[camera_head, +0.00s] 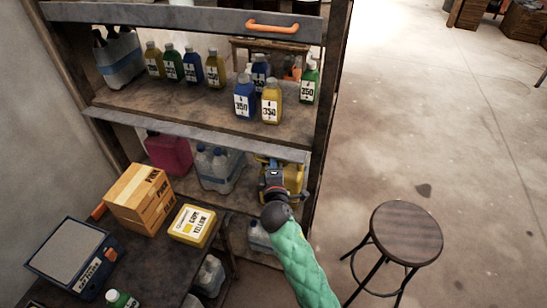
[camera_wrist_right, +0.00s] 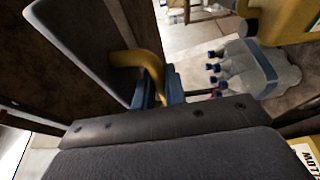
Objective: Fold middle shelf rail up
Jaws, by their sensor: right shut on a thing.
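The middle shelf rail (camera_head: 190,134) is a long grey bar along the front edge of the middle shelf, lying low and tilted outward. In the right wrist view a grey panel that looks like this rail (camera_wrist_right: 80,40) fills the upper left, with an orange-yellow handle (camera_wrist_right: 130,58) on it. My right gripper (camera_head: 270,176) is just under the rail's right part. Its blue fingers (camera_wrist_right: 160,88) are shut on the handle. In the head view the handle is hidden. My left gripper is not in view.
The upper rail (camera_head: 185,20) stands upright with an orange handle (camera_head: 272,25). Several bottles (camera_head: 213,70) stand on the middle shelf. A yellow canister (camera_head: 293,188) is behind my gripper. A table with boxes (camera_head: 140,198) is at left, a stool (camera_head: 406,232) at right.

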